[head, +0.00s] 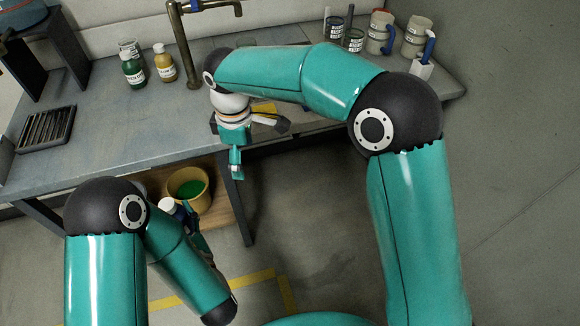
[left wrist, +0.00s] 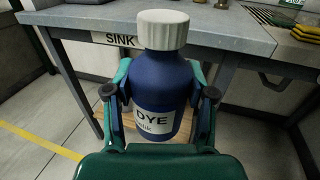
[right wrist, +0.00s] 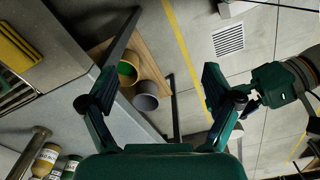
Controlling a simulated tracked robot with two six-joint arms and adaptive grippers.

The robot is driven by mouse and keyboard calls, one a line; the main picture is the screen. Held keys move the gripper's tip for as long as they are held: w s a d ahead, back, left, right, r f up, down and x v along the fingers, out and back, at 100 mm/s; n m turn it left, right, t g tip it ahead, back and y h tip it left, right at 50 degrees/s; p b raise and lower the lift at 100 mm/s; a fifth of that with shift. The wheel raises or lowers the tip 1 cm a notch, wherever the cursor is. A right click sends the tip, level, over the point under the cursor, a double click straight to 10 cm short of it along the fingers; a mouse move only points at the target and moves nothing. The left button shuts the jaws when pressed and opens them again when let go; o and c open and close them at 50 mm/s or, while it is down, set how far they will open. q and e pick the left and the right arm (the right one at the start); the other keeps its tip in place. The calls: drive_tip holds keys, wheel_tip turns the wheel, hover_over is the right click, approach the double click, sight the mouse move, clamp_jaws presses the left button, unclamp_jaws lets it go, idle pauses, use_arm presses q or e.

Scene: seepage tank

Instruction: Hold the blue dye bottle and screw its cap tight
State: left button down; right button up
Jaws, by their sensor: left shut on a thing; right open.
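The blue dye bottle (left wrist: 158,85) stands roughly upright between the fingers of my left gripper (left wrist: 160,95), which is shut on its body. Its white ribbed cap (left wrist: 163,30) sits on the neck; I cannot tell how tight it is. In the head view the cap (head: 167,204) shows beside my left forearm, in front of the bench, and most of the bottle is hidden. My right gripper (head: 236,165) points down at the bench's front edge, up and to the right of the bottle. In the right wrist view it (right wrist: 157,80) is open and empty.
The bench (head: 110,160) carries a green bottle (head: 133,70), a yellow bottle (head: 164,63), a tap (head: 183,45), a dark rack (head: 47,128) and mugs (head: 380,32) at the right. A yellow bucket (head: 205,177) with green inside stands on the lower shelf. The floor before the bench is clear.

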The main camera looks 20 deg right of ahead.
drive_tip(key=s+d+f+m, duration=0.2)
drive_tip(key=d+f+m, duration=0.3)
drive_tip(key=d, duration=0.6)
drive_tip(key=shift+f, duration=1.2)
